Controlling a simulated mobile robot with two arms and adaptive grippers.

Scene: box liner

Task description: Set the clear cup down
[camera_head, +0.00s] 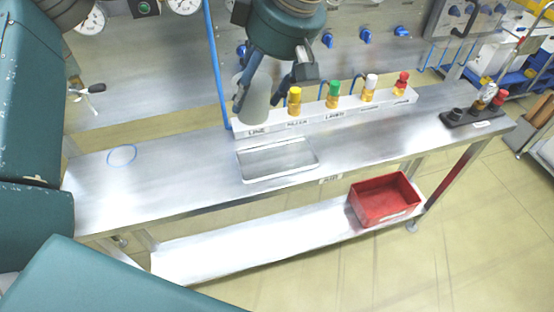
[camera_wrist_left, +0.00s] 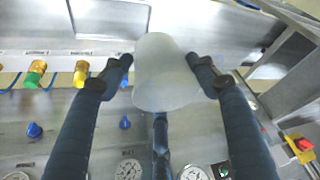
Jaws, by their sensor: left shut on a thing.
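The clear cup (camera_head: 257,108) is a frosted, translucent cup in front of the back wall, near the left end of the white labelled rail. My left gripper (camera_head: 262,96) is shut on it, with one dark finger on each side. In the left wrist view the cup (camera_wrist_left: 166,75) sits between the two fingertips of the left gripper (camera_wrist_left: 160,68). The cup appears held above the steel bench (camera_head: 190,165); its exact height is hard to tell. My right gripper is not in view.
A blue ring (camera_head: 122,155) is marked on the bench's clear left part. A shallow metal tray (camera_head: 242,165) sits mid-bench. The white rail (camera_head: 345,113) carries several coloured valves. A dark fixture (camera_head: 473,117) stands at the right end. A red bin (camera_head: 385,215) is on the lower shelf.

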